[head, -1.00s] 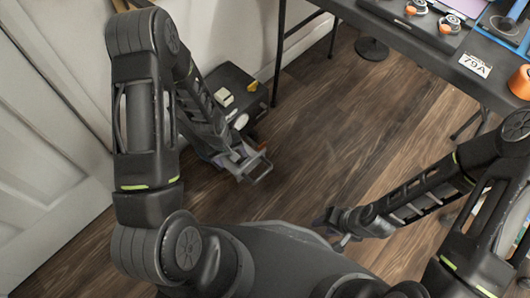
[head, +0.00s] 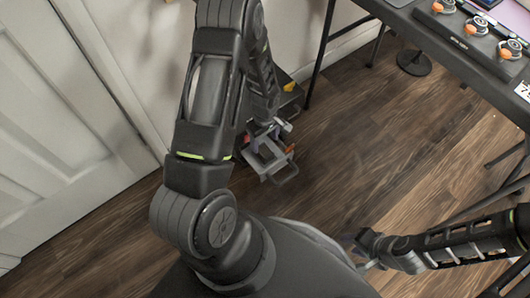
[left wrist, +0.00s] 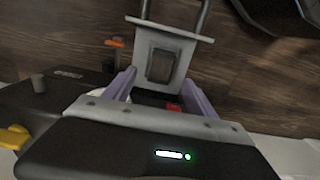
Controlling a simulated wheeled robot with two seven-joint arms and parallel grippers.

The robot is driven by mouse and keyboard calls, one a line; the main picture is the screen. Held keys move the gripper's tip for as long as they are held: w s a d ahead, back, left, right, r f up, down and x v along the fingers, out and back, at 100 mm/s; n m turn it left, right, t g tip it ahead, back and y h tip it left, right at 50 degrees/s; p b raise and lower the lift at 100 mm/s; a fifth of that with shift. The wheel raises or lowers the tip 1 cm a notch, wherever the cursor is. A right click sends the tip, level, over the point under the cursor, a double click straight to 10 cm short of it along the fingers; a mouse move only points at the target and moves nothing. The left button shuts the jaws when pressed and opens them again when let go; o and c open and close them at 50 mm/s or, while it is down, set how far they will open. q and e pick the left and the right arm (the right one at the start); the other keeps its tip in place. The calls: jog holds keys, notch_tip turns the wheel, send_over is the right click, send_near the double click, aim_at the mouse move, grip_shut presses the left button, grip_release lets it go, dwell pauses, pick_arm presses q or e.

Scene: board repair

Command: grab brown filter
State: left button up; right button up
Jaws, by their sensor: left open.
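I cannot pick out a brown filter in either view. My left gripper (head: 268,155) is low over the floor near the wall, open, in front of a dark box (head: 290,100). In the left wrist view, the purple fingers of my left gripper (left wrist: 158,95) stand apart with a grey frame between and beyond them. A small red thing (left wrist: 174,107) shows between the fingers, too little of it to name. The dark box (left wrist: 60,92) is at the left there, with a yellow thing (left wrist: 14,137). My right gripper (head: 365,250) is low at the right; its jaws are unclear.
A black table (head: 455,55) stands at the upper right, with orange-and-white round pieces (head: 476,26) on it. A round black base (head: 413,63) stands on the floor below. A white panelled door (head: 60,130) is at the left. The wooden floor in the middle is clear.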

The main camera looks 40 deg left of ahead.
aim_at(265, 150)
pick_arm(q)
jog(key=shift+f, duration=1.1)
jog(key=shift+b, duration=0.3)
notch_tip(265, 150, down, 4)
jog(key=shift+s+f+b, duration=0.15)
jog(key=shift+b, duration=0.85)
jog(key=shift+f, duration=0.5)
grip_shut()
jog(key=shift+r, duration=0.1)
notch_tip(265, 150, up, 18)
jog(key=p, duration=0.5)
jog(key=shift+p, duration=0.4)
